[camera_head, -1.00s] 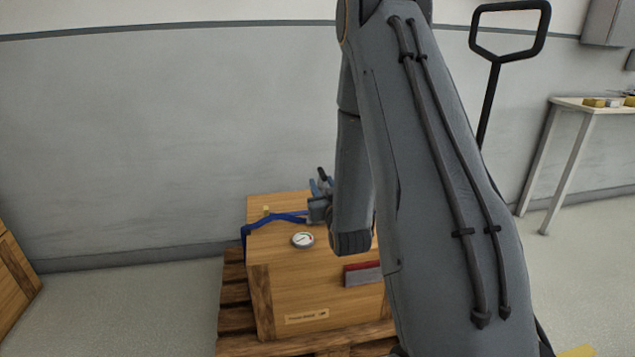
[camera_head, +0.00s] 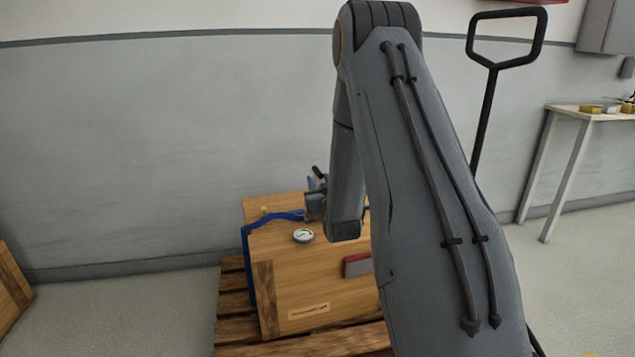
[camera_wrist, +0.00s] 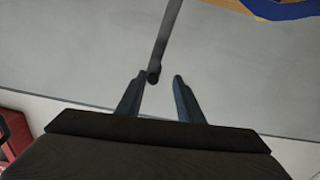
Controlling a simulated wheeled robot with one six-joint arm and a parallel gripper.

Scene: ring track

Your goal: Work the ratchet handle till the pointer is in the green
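The ratchet handle (camera_wrist: 163,45) is a dark bar in the wrist view. Its rounded end lies by the left fingertip; I cannot tell if they touch. My gripper (camera_wrist: 160,76) is open, its fingers apart, with the bar's end partly in the gap. In the head view my gripper (camera_head: 316,194) is above the back of the wooden crate (camera_head: 320,275), largely behind my arm. The round white gauge (camera_head: 303,236) is on the crate top. Its pointer is too small to read. The blue strap (camera_head: 277,216) runs over the crate and down its left side.
The crate sits on a wooden pallet (camera_head: 235,305). A red and grey block (camera_head: 357,265) is at its right, partly behind my arm. A pallet-truck handle (camera_head: 486,110) and a table (camera_head: 583,115) stand to the right.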

